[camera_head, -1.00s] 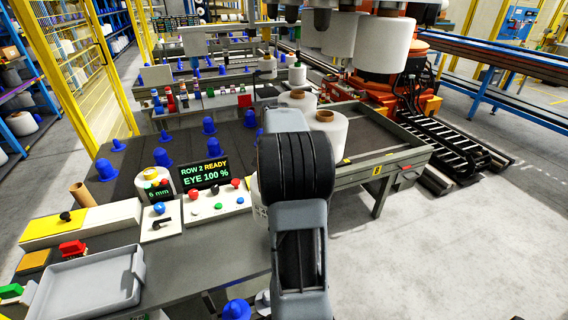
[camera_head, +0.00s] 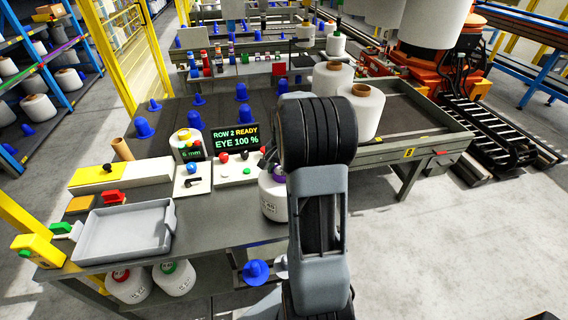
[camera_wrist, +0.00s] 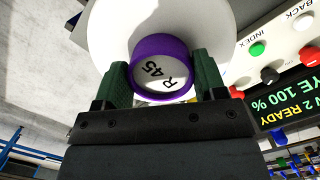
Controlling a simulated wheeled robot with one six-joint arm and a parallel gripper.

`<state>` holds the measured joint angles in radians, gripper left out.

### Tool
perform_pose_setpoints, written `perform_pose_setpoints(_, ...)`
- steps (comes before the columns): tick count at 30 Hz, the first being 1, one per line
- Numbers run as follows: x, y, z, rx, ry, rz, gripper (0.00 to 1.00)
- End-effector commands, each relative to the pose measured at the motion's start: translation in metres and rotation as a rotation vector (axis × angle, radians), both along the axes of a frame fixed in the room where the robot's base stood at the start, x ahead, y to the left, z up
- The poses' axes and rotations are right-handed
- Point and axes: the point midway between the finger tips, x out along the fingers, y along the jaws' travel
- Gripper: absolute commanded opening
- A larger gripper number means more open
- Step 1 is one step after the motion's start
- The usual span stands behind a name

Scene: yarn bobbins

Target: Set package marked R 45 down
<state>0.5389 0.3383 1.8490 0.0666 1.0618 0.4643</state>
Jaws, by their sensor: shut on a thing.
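The package marked R 45 is a white package with a purple ring around its end cap (camera_wrist: 163,66), seen close up in the wrist view. My gripper (camera_wrist: 163,76) is shut on that purple-ringed end, with one green finger on each side. In the head view the white package (camera_head: 271,200) shows at the left of my arm, in front of the control panel, over the front part of the grey table (camera_head: 222,232). My arm hides its right side. I cannot tell whether its base touches the table.
The button panel (camera_head: 236,171) and the display (camera_head: 237,138) stand just behind the package. A grey tray (camera_head: 125,235) lies at the left. White packages with red (camera_head: 128,284) and green (camera_head: 174,278) tops stand below the table.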

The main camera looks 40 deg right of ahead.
Motion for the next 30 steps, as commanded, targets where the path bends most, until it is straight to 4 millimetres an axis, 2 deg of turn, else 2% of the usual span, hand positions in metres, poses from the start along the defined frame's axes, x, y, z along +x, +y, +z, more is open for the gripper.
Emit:
perform_pose_setpoints(6,0.000,-0.001,-0.014,-0.002,-0.003,0.000,0.00)
perform_pose_setpoints(20,0.001,-0.001,-0.019,-0.002,-0.004,0.000,0.00)
perform_pose_setpoints(21,0.000,0.000,-0.019,0.000,0.000,0.000,0.68)
perform_pose_setpoints(28,0.000,0.000,-0.019,0.000,0.000,0.000,0.90)
perform_pose_setpoints(30,0.000,0.000,-0.019,0.000,0.000,0.000,0.90)
